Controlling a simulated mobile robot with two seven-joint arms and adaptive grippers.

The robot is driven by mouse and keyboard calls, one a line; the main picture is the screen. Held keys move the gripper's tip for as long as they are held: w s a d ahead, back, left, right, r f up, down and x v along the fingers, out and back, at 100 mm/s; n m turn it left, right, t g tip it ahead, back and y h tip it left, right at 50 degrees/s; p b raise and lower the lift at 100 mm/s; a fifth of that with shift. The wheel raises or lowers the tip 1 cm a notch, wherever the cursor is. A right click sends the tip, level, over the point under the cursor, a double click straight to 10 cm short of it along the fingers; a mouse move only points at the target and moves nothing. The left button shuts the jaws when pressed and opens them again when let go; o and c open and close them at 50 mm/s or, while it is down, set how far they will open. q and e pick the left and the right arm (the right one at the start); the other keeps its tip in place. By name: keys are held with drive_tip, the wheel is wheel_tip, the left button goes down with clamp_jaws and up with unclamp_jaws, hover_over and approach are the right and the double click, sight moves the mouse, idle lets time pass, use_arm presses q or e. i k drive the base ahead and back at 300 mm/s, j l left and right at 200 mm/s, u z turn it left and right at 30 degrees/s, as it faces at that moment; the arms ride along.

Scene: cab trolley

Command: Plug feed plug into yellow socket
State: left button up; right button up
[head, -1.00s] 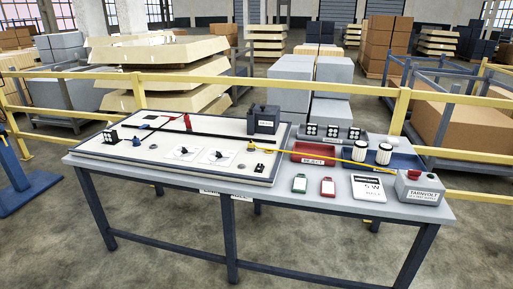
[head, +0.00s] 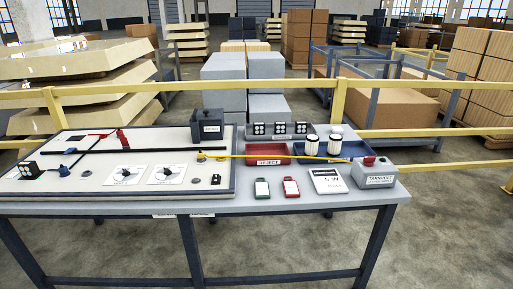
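A yellow cable (head: 275,157) runs across the work table from the grey box with a red top (head: 375,172) to the right part of the white panel board. At its left end is a small yellow piece (head: 201,156) on the board. I cannot tell at this size whether it is the feed plug, the yellow socket or both together. Neither of my grippers is in view.
The white board holds two dial plates (head: 125,175), a dark box (head: 207,126) and a red part (head: 123,139). A red tray (head: 268,149), a blue tray (head: 352,148), white cylinders, two tags and a sign stand right. A yellow rail (head: 250,86) runs behind.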

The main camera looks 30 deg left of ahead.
sight(200, 156)
drive_tip(key=j+z, duration=0.1)
drive_tip(key=j, duration=0.35)
drive_tip(key=k+j, duration=0.1)
drive_tip(key=j, duration=0.35)
drive_tip(key=j+z, duration=0.15)
drive_tip(key=j, duration=0.25)
drive_tip(key=k+j+z, duration=0.1)
drive_tip(key=j, duration=0.35)
drive_tip(key=k+j+z, duration=0.1)
drive_tip(key=j, duration=0.3)
drive_tip(key=k+j, duration=0.15)
drive_tip(key=j, duration=0.3)
drive_tip(key=z, duration=0.05)
